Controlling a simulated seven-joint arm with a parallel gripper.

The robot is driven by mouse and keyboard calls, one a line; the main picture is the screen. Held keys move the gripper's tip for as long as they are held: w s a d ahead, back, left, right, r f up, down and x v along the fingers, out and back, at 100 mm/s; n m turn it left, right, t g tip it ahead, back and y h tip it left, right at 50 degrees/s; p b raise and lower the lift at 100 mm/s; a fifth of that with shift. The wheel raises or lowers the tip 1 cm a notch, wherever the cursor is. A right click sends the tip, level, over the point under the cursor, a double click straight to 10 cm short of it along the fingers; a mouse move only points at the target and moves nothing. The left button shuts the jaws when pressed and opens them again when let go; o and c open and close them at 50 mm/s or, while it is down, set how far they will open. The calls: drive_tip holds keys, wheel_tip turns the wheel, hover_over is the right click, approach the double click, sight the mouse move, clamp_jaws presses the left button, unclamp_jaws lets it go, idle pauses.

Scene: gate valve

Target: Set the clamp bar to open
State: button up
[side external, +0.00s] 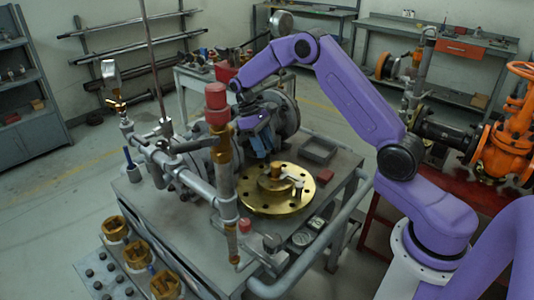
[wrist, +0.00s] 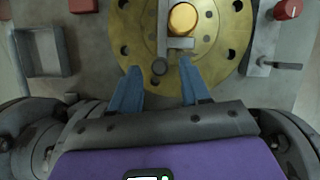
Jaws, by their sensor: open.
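The brass flange (side external: 258,203) lies flat on the grey bench, with a raised brass hub (side external: 272,170) in its middle. In the wrist view the hub's round yellow top (wrist: 183,18) shows.
A grey square tray (side external: 319,150) and a red block (side external: 325,176) sit near the flange. A red-capped pipe stand (side external: 217,110) rises at the bench's left. A red knob (wrist: 288,9) and a small lever (wrist: 280,66) are right in the wrist view.

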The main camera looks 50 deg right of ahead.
sight(267, 151)
drive_tip(key=shift+x, duration=1.5)
clamp_jaws()
